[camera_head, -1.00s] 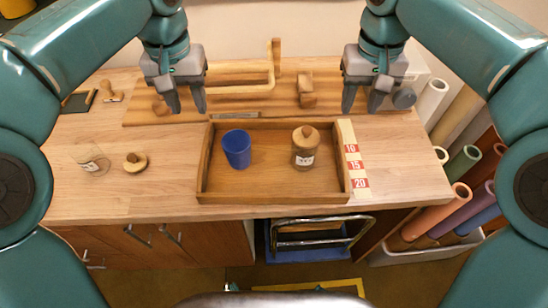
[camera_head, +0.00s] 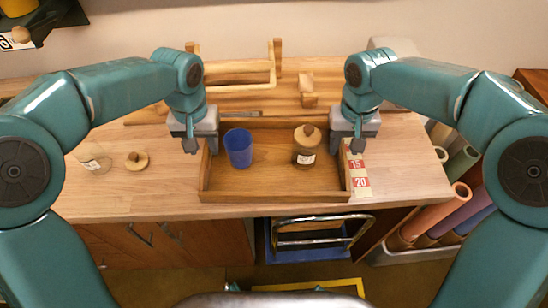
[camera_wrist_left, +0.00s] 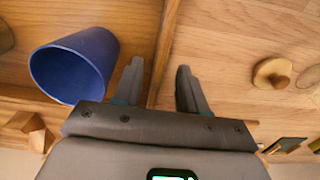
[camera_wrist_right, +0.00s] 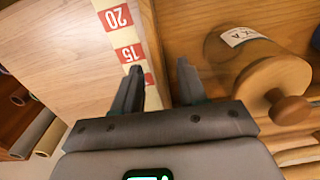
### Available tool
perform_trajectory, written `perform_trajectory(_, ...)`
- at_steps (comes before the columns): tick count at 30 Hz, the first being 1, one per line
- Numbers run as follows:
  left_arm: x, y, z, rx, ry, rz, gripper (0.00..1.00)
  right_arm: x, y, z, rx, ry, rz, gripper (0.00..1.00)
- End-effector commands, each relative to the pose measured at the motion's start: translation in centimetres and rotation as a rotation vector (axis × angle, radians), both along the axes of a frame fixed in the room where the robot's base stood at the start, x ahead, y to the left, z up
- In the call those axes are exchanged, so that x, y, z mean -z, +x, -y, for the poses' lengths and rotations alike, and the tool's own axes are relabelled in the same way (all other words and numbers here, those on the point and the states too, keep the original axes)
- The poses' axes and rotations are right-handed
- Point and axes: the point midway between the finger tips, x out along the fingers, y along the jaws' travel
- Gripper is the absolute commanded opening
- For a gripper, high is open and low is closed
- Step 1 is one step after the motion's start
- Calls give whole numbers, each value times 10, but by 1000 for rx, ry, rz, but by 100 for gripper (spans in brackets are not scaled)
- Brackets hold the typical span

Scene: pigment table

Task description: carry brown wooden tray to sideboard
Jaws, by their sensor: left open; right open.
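The brown wooden tray (camera_head: 270,196) lies flat on the worktable, its front edge near the table's front. A blue cup (camera_head: 238,148) and a jar with a wooden lid (camera_head: 305,147) stand inside it. My left gripper (camera_head: 199,146) is open at the tray's left wall; in the left wrist view the wall (camera_wrist_left: 160,60) runs between the fingers (camera_wrist_left: 160,88). My right gripper (camera_head: 351,147) is open at the right wall; in the right wrist view the wall (camera_wrist_right: 152,40) lies between its fingers (camera_wrist_right: 160,88). I cannot tell whether the fingers touch the walls.
A numbered strip (camera_head: 361,182) lies along the tray's right side. A glass jar (camera_head: 92,162) and a loose wooden lid (camera_head: 137,160) stand left of it. A wooden rack (camera_head: 235,80) is behind. Rolled tubes (camera_head: 430,215) stand right of the table.

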Motion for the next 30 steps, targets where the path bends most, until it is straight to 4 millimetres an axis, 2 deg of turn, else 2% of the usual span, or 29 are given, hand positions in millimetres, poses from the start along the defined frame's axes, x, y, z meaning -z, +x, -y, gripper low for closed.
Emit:
perform_trajectory(3, 16, 0, 0, 1, 1, -2, 42, 16, 0, 0, 1, 0, -2, 42)
perform_trajectory(6, 23, 0, 0, 0, 1, -1, 42, 23, 0, 0, 1, -1, -2, 42)
perform_trajectory(17, 27, 0, 0, 0, 0, 1, 42, 27, 0, 0, 1, 0, 0, 42)
perform_trajectory(21, 27, 0, 0, 0, 0, 1, 0, 27, 0, 0, 1, 0, 0, 0)
perform_trajectory(30, 26, 0, 0, 0, 0, 2, 0, 26, 0, 0, 1, 0, 2, 0)
